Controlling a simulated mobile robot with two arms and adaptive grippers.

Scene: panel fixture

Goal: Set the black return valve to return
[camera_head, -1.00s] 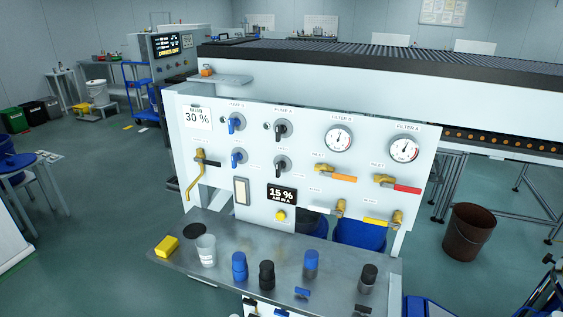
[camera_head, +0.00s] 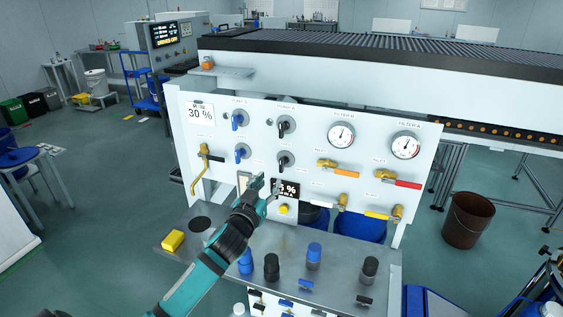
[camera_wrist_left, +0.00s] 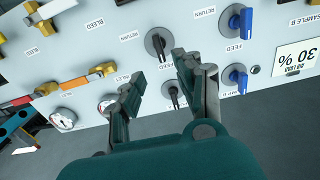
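The black return valve (camera_head: 285,160) is the lower black rotary knob on the white panel. It also shows in the left wrist view (camera_wrist_left: 158,44) beside a RETURN label, its handle pointing down in that picture. My left gripper (camera_head: 267,183) is in front of the panel, below and left of this valve in the head view. In the left wrist view the fingers (camera_wrist_left: 160,72) are spread with nothing between them, apart from the knob. My right gripper is not in view.
The 15 % display is partly covered by my gripper. Below is a shelf (camera_head: 330,290) with bottles and a yellow block (camera_head: 173,240). Yellow-bodied lever valves (camera_head: 335,172) stand out to the right.

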